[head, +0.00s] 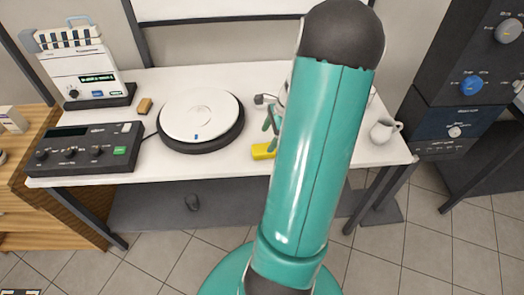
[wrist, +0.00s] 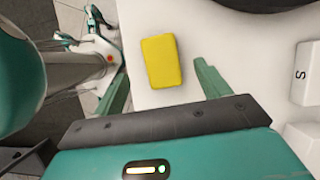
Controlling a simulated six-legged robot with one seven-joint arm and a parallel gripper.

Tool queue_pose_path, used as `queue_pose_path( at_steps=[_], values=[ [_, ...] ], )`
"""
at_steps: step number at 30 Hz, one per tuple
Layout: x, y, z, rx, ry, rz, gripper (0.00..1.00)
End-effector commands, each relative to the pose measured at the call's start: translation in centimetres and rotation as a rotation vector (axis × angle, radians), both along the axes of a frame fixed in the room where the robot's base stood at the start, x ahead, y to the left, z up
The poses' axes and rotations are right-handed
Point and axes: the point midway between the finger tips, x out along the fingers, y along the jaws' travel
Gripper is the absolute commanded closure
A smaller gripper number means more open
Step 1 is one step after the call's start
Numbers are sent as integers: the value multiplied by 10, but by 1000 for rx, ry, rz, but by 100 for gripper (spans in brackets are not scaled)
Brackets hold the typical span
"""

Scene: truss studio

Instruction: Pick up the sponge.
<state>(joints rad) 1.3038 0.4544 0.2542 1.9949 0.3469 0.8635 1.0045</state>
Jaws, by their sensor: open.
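The yellow sponge (head: 263,151) lies flat on the white table near its front edge, its right part hidden behind my arm in the head view. In the wrist view the sponge (wrist: 161,61) shows whole. My gripper (wrist: 161,70) is open, with one green finger to the left of the sponge and one to the right. Neither finger visibly touches it, and I cannot tell how high they are above the table. In the head view my gripper is mostly hidden behind my arm.
A white round device (head: 198,116) on a dark base stands left of the sponge. A control box (head: 85,150) and small brown block (head: 144,105) are farther left. A white jug (head: 384,132) stands right. White blocks (wrist: 305,75), one marked S, lie right in the wrist view.

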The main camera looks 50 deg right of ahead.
Motion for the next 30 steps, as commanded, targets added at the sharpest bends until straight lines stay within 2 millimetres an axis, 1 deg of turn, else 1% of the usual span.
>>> queue_pose_path(
  at_steps=[1, 7, 12, 15, 18, 23, 24, 26, 30],
  values=[
    [1, 2, -6, 3, 1, -1, 25],
    [7, 7, -19, 1, 0, 1, 25],
    [14, 16, -44, 3, 0, 2, 25],
    [19, 20, -55, 1, 0, 4, 25],
    [20, 21, -59, 0, 0, 4, 25],
    [20, 21, -59, -2, 0, 4, 25],
    [20, 21, -59, -2, 0, 4, 26],
    [20, 21, -59, -2, 0, 4, 38],
    [20, 21, -59, -2, 0, 4, 66]
  ],
)
